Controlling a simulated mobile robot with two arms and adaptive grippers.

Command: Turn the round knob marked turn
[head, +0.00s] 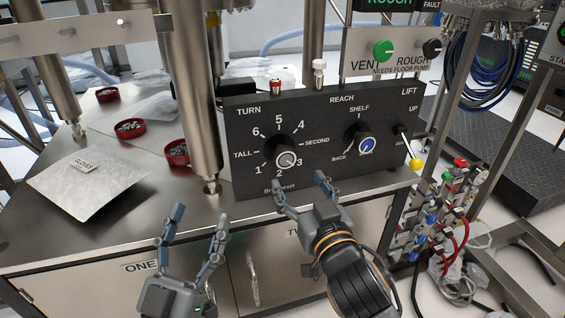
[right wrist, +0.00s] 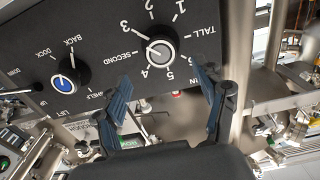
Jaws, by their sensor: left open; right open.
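The round knob under the word TURN (head: 285,158) is black with a grey cap, on the left half of a black upright panel (head: 322,112). Numbers 1 to 6, TALL and SECOND ring it. In the right wrist view the knob (right wrist: 160,50) appears upside down, with a white mark on the side toward 3. My right gripper (head: 300,183) is open and empty just in front of and below the knob, apart from it. Its fingers (right wrist: 164,78) are spread below the knob in the wrist view. My left gripper (head: 199,213) is open and empty, left of the panel.
A blue-capped REACH knob (head: 366,146) and a yellow-tipped LIFT lever (head: 415,162) are on the panel's right half. A metal post (head: 190,90) stands left of the panel. Red dishes (head: 130,129) and a gloves packet (head: 88,180) lie on the steel bench. Tubing hangs at right.

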